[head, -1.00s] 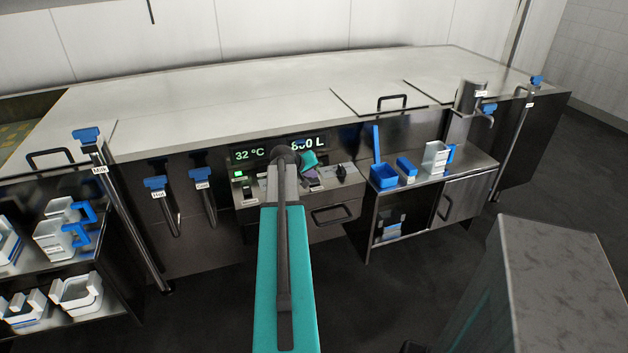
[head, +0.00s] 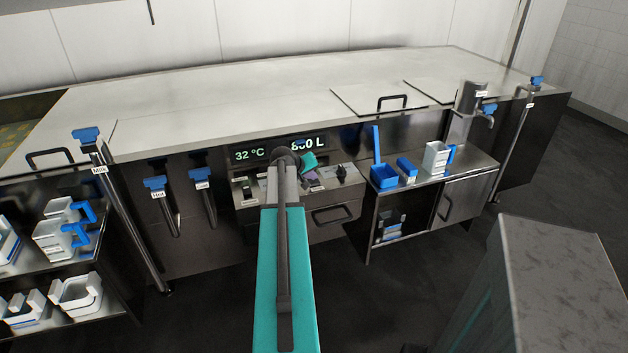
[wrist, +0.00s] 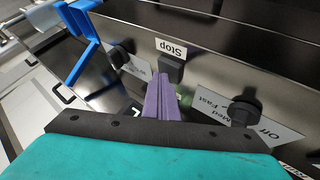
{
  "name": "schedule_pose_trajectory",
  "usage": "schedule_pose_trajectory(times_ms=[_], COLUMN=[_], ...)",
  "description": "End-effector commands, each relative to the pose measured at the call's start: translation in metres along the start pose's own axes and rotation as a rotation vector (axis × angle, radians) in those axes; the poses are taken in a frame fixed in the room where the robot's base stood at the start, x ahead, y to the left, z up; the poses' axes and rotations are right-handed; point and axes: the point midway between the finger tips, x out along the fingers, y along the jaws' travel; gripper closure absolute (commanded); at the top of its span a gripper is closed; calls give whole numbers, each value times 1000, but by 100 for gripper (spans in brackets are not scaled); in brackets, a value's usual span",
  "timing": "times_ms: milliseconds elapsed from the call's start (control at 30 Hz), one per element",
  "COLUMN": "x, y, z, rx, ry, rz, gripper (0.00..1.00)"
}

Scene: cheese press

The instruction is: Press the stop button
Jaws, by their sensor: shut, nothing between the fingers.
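The stop button (wrist: 171,68) is a dark block beside a white "Stop" label (wrist: 171,47) in the wrist view. My gripper (wrist: 160,80) has its purple fingers together with nothing between them. Their tips are right at the button's near edge; I cannot tell whether they touch it. In the head view my gripper (head: 310,177) is over the control panel (head: 335,196), where my arm and fingers hide much of the middle. I cannot make out the stop button there.
A dark knob (wrist: 244,108) with speed markings stands right of my fingers, and another knob (wrist: 122,54) stands left. The display (head: 305,147) reads 32 °C and 800 L. A side shelf (head: 465,165) holds blue and white tools. Labelled blue-handled taps (head: 155,184) hang left.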

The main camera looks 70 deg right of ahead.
Motion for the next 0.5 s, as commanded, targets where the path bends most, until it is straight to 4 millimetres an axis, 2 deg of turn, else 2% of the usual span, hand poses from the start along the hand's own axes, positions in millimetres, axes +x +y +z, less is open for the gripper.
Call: schedule_pose_trajectory(times_ms=[500], x=[-10], y=[8], z=[-7], rx=[0], ry=[-1], rz=[0], gripper=[100])
